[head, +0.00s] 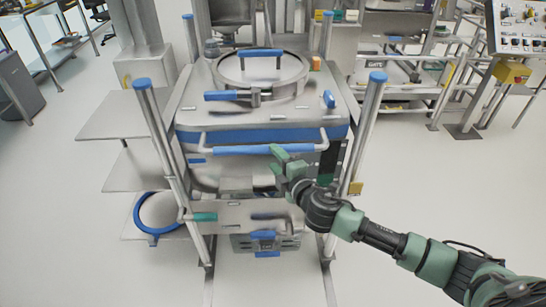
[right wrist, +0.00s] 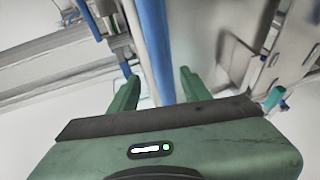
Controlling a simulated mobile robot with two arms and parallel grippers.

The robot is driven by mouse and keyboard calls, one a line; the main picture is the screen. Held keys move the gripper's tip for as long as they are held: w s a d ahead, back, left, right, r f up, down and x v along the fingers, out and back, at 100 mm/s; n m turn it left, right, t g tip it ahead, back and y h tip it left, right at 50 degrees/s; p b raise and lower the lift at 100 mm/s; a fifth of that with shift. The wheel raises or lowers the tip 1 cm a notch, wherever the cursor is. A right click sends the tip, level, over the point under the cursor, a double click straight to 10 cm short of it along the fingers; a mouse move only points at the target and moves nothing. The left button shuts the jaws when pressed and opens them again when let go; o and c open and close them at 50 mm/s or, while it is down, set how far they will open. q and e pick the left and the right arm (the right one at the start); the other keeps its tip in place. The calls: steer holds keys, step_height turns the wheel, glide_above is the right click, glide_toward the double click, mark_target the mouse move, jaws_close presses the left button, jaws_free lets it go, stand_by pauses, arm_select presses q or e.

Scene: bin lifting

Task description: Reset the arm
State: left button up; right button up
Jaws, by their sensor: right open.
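My right arm comes in from the right in the head view, and its green gripper (head: 280,160) is just in front of the metal bin (head: 190,125). The gripper is close to the blue-gripped front handle bar (head: 235,149), near its middle. In the right wrist view, the two green fingers of my right gripper (right wrist: 160,90) are spread apart. A blue bar (right wrist: 155,45) runs up from between them; whether the fingers touch it I cannot tell. My left gripper is not in view.
Upright posts with blue caps (head: 142,83) stand on both sides of the bin. A blue ring (head: 136,213) is low at the left. A control panel (head: 522,25) is at the upper right. Open floor (head: 60,200) lies to the left.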

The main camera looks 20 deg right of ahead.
stand_by(0.3)
steer(key=s+f+m+g+h, duration=0.1)
steer(key=s+f+m+g, duration=0.35)
steer(key=s, duration=0.75)
steer(key=s+f+m+g, duration=0.35)
steer(key=s+m, duration=0.25)
steer(key=s, duration=0.6)
steer(key=s+f+m+g+h, duration=0.1)
steer(key=s+f+m+g, duration=0.4)
steer(key=s, duration=0.7)
step_height(320, 180, down, 23)
steer(key=s+a, duration=0.1)
steer(key=s+d+f+g, duration=0.1)
steer(key=s+d+f, duration=0.2)
steer(key=s+f, duration=1.4)
steer(key=shift+s+f+g, duration=0.4)
steer(key=shift+f, duration=0.35)
